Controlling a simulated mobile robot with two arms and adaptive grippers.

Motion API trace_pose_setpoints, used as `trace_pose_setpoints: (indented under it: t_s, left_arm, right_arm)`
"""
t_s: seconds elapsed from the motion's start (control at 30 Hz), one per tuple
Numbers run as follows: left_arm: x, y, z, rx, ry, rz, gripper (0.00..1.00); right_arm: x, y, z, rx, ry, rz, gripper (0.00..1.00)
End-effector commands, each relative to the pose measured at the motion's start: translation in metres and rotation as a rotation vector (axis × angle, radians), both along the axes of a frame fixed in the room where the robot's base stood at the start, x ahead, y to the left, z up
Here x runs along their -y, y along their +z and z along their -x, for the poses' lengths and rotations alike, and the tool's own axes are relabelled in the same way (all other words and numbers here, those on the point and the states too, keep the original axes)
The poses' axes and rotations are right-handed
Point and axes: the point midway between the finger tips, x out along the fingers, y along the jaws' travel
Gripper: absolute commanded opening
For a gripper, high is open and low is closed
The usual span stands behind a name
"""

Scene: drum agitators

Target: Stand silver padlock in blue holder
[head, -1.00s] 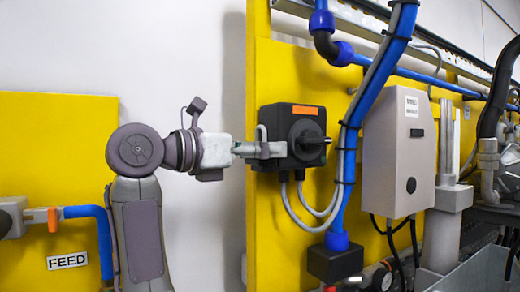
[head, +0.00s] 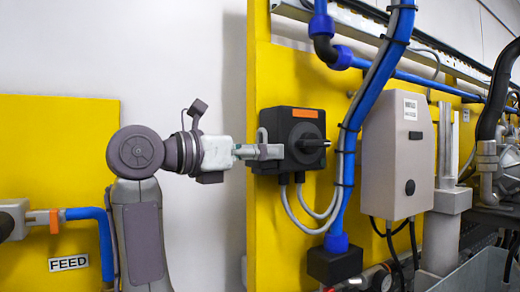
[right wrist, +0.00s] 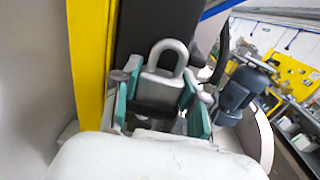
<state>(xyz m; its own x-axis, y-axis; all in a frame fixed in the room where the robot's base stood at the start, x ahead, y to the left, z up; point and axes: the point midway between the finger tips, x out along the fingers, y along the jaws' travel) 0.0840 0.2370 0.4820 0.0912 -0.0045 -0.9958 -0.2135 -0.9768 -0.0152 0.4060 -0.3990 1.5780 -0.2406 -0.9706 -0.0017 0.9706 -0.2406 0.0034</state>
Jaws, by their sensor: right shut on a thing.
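My right gripper (head: 262,152) is shut on the silver padlock, in front of the left side of a black switch box (head: 302,118). The padlock's grey shackle (head: 262,134) stands up above the fingers in the head view. In the right wrist view the shackle (right wrist: 168,54) shows clearly between the green-sided fingers (right wrist: 155,108). I cannot make out a blue holder in either view. My left gripper is not in view.
The switch box, with a dark handle (head: 314,143), is on a yellow panel (head: 275,245). A blue pipe (head: 368,90) and grey cables run close to its right. A grey cabinet (head: 394,150) stands further right. White wall (head: 205,60) lies open behind my arm.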

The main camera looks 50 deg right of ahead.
Motion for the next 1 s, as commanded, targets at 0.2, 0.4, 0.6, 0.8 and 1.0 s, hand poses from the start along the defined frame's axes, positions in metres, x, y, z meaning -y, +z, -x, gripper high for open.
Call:
trace_pose_setpoints:
  t_s: [0.2,0.4,0.6,0.8,1.0]
  left_arm:
    - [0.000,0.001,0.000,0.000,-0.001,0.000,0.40]
    - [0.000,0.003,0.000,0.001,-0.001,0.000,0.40]
    - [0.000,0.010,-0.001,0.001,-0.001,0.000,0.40]
    - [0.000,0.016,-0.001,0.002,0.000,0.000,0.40]
    - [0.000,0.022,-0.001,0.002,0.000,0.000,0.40]
  right_arm:
    - [0.001,0.002,-0.002,-0.005,0.008,0.006,0.01]
    - [0.001,0.006,-0.003,-0.005,0.009,0.009,0.01]
    - [0.000,0.014,-0.003,-0.005,0.010,0.009,0.01]
    - [0.000,0.022,-0.003,-0.005,0.010,0.007,0.01]
    - [0.001,0.029,-0.003,-0.005,0.009,0.006,0.01]
